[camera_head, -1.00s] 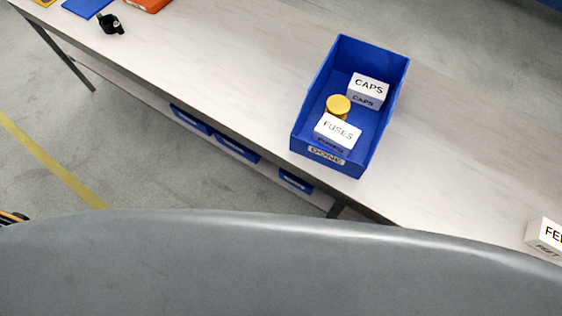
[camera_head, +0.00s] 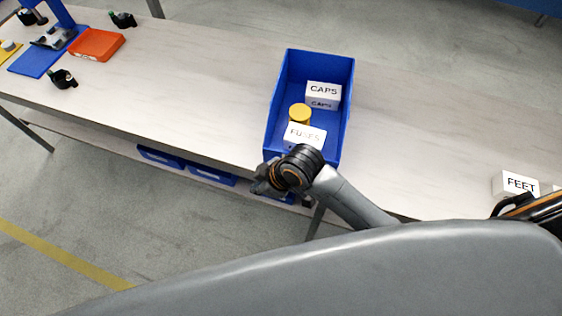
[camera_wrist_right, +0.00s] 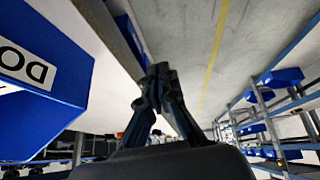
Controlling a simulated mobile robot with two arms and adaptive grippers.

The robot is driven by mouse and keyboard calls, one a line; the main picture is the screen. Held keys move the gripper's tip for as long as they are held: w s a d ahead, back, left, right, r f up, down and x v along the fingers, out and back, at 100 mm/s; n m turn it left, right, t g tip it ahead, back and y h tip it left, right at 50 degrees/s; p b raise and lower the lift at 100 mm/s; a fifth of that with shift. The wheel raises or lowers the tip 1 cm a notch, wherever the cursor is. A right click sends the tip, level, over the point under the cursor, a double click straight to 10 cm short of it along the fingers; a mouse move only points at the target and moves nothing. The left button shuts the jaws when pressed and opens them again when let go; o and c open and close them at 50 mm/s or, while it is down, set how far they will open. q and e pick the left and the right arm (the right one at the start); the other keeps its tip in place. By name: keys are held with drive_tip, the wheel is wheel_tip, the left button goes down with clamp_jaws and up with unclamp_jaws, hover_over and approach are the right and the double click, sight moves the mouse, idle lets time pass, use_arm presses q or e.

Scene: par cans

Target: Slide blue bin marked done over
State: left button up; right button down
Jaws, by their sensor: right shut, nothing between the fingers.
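The blue bin marked DONE (camera_head: 343,110) stands on the pale workbench (camera_head: 190,90). It holds a white CAPS box (camera_head: 323,95), a yellow round item (camera_head: 299,113) and a white FUSES box (camera_head: 305,133). My right gripper (camera_head: 264,184) is at the bin's near left corner, over the bench's front edge, and hides the bin's front label in the head view. In the right wrist view the gripper fingers (camera_wrist_right: 161,72) are together and empty. The bin's labelled front (camera_wrist_right: 60,105) is to their left, with a gap between.
A white FEET box (camera_head: 515,184) stands at the bench's right, near my arm. An orange tray (camera_head: 97,45), a blue mat (camera_head: 38,60) and black parts (camera_head: 64,79) are at the left. Blue bins (camera_head: 210,174) sit under the bench. Bench left of the bin is clear.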

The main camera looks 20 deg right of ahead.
drive_tip(key=w+a+r+n+g, duration=0.25)
drive_tip(key=r+n, duration=0.25)
drive_tip(key=n, duration=0.5)
drive_tip(key=d+r+n+h, duration=0.2)
drive_tip(key=d+n+h, duration=0.35)
drive_tip(key=d, duration=0.25)
drive_tip(key=shift+n+g+y, duration=0.35)
drive_tip(key=shift+g+y, duration=0.1)
drive_tip(key=w+f, duration=0.1)
drive_tip(key=f, duration=0.2)
drive_tip(key=w+d+f+p, duration=0.1)
drive_tip(key=f, duration=0.2)
drive_tip(key=w+d+f+p, duration=0.1)
drive_tip(key=f, duration=0.2)
drive_tip(key=shift+w+f, duration=0.2)
drive_tip(key=shift+f, duration=0.2)
drive_tip(key=shift+w+d, duration=0.3)
